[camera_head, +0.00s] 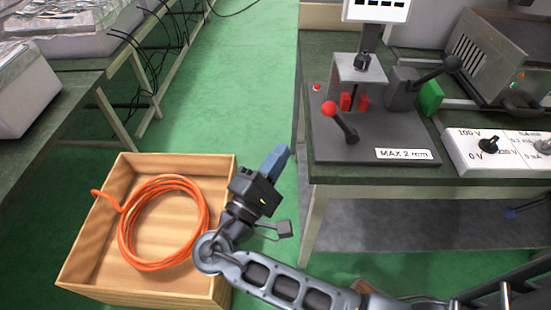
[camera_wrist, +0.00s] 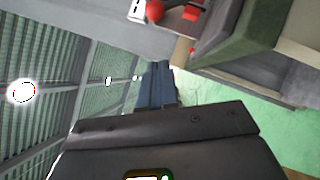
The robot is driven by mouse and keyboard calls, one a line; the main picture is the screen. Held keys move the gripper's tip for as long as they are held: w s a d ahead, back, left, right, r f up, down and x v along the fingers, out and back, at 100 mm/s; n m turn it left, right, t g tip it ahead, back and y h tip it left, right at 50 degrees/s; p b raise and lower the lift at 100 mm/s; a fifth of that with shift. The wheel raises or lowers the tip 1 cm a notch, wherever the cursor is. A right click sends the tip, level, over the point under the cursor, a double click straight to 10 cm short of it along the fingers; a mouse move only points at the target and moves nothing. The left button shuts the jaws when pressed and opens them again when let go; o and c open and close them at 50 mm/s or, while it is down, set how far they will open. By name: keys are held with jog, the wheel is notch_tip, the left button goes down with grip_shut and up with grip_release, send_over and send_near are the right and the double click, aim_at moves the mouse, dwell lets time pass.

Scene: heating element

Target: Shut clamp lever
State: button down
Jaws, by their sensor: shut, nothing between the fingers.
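A dark grey fixture (camera_head: 375,135) marked "MAX 2 mm" stands on the workbench at right. A red-knobbed lever (camera_head: 343,121) with a black arm rises from its plate, tilted up and left. Two red jaw blocks (camera_head: 354,102) sit behind it. A black-handled lever (camera_head: 432,75) is at the fixture's right side; I cannot tell which is the clamp lever. My gripper (camera_head: 279,156) is shut and empty, left of the bench and apart from both levers. In the wrist view, the blue fingers (camera_wrist: 158,82) are together, with the red knob (camera_wrist: 155,11) beyond at the top.
A wooden box (camera_head: 85,245) with an orange coiled cable (camera_head: 128,245) is on the left, beside my arm. A white control panel (camera_head: 505,150) and a metal heater unit (camera_head: 500,55) are on the bench at right. Green floor (camera_head: 240,70) lies open between the benches.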

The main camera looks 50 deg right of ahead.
aim_at(337, 119)
jog(key=s+d+r+p, duration=0.1)
jog(key=d+r+p, duration=0.1)
jog(key=d, duration=0.6)
jog(key=shift+s+d+r, duration=0.2)
jog(key=shift+s+r, duration=0.05)
jog(key=shift+r, duration=0.5)
